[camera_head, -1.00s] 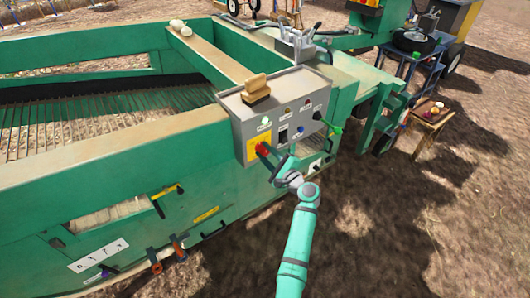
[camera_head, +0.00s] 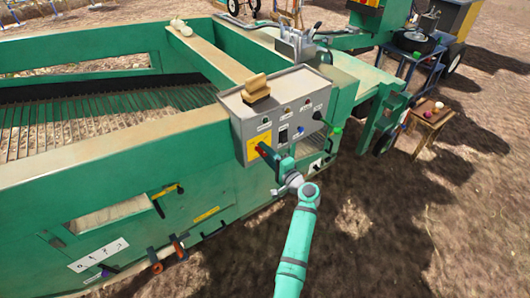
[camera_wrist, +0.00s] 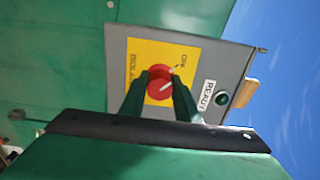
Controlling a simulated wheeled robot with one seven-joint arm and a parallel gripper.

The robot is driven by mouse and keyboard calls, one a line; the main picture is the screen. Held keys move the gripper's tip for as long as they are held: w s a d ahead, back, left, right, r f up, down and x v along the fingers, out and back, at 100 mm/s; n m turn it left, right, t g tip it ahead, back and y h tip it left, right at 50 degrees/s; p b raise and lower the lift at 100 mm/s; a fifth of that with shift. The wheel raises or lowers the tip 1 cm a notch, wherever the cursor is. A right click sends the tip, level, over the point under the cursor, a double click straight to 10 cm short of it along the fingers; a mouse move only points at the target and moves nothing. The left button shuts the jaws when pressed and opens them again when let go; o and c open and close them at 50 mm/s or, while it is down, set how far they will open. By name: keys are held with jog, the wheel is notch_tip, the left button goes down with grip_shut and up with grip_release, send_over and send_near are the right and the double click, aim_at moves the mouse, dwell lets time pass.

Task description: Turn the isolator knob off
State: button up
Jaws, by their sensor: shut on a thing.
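The isolator knob (camera_head: 262,147) is red and sits on a yellow plate (camera_head: 253,152) at the lower left of the grey control box (camera_head: 240,128). In the wrist view the red knob (camera_wrist: 159,80) shows between my two green fingertips, with a white mark on its face. The yellow plate (camera_wrist: 142,58) around it bears the words ISOLATOR and OFF, seen turned. My gripper (camera_head: 269,153) is shut on the knob; its fingers (camera_wrist: 160,92) touch it on both sides. The READY lamp (camera_wrist: 221,99) beside the plate is dark green and looks unlit.
Other switches (camera_head: 284,134) and lamps sit right of the knob. A tan block (camera_head: 256,88) rests on the box. The green machine frame (camera_head: 190,180) surrounds the box, with levers (camera_head: 178,247) below left. Open dirt (camera_head: 400,230) lies to the right.

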jog(key=shift+f, duration=0.1)
dwell(0.4)
jog(key=o, duration=1)
jog(key=shift+o, duration=0.2)
jog(key=v, duration=1.1)
